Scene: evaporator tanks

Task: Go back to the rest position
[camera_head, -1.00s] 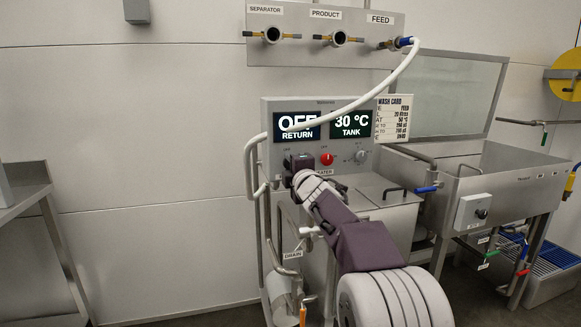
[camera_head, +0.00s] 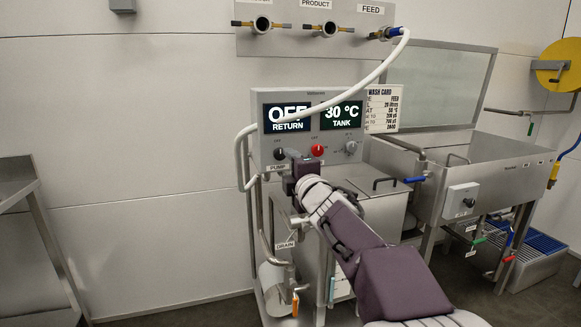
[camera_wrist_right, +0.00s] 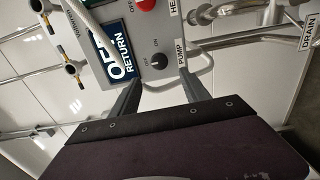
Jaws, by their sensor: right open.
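My right gripper (camera_head: 290,157) is in front of the lower left of the control panel (camera_head: 336,97), near the black pump knob (camera_head: 280,154). In the right wrist view my right gripper (camera_wrist_right: 160,88) is open and empty. Its two dark fingers are spread, and the pump knob (camera_wrist_right: 158,61) shows beyond and between them, apart from both. The return display (camera_head: 288,117) reads OFF and the tank display (camera_head: 342,114) reads 30 °C. My left gripper is not in view.
A red knob (camera_head: 317,150) sits right of the pump knob. A steel sink (camera_head: 505,165) stands to the right, a steel table (camera_head: 18,185) at the left.

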